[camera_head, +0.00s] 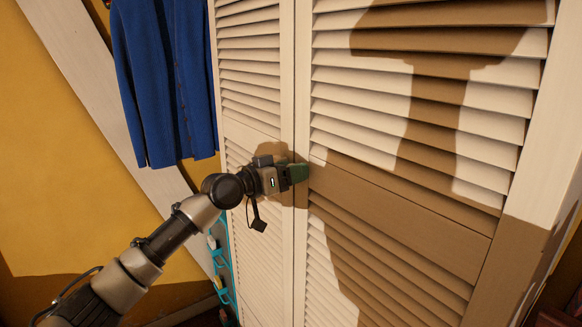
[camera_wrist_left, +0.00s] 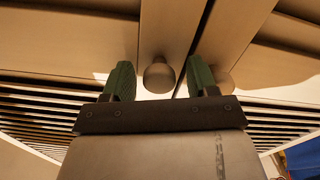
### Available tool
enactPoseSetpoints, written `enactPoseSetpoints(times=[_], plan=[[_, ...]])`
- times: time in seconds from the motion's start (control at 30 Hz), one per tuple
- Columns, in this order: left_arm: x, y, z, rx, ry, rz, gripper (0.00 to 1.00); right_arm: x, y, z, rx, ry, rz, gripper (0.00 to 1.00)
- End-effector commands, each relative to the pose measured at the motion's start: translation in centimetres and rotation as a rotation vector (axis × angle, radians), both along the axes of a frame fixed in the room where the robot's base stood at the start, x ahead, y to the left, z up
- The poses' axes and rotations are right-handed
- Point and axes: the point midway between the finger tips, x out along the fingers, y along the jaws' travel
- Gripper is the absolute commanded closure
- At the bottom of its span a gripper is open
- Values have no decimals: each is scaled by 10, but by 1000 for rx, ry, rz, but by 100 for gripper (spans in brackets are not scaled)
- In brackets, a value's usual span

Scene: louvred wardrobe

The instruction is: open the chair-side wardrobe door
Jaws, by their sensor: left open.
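The louvred wardrobe has a wide right door (camera_head: 400,215) and a left door (camera_head: 250,80), both looking closed, meeting at a vertical seam. My left gripper (camera_head: 300,173) is at the seam, at mid-height, its green fingertips close to the right door's edge. In the left wrist view the gripper (camera_wrist_left: 157,82) is open, with a round knob (camera_wrist_left: 158,75) between its fingers and gaps visible on both sides. A second knob (camera_wrist_left: 224,82) sits across the seam, partly behind the right-hand finger. The knobs are hidden in the head view. My right gripper is out of view.
A blue jacket (camera_head: 165,80) hangs left of the wardrobe. A turquoise rack-like thing (camera_head: 220,265) stands low beside the left door. A dark reddish object (camera_head: 558,317) shows at the bottom right corner; I cannot tell if it is the chair. A shadow covers much of the right door.

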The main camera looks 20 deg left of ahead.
Motion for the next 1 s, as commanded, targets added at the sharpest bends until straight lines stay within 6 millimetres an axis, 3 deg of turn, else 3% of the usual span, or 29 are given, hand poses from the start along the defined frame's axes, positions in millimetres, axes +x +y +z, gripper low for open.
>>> enactPoseSetpoints(times=[0.27, 0.63, 0.87, 1.0], plan=[[1, -1, -1, 0, 0, 0, 43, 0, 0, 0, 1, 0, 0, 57], [1, 0, -1, 0, 2, 1, 100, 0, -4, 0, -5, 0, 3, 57], [-1, 3, -1, 1, 1, 6, 100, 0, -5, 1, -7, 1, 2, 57], [-9, 14, -1, 2, 3, 24, 100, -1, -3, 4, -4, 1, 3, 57]])
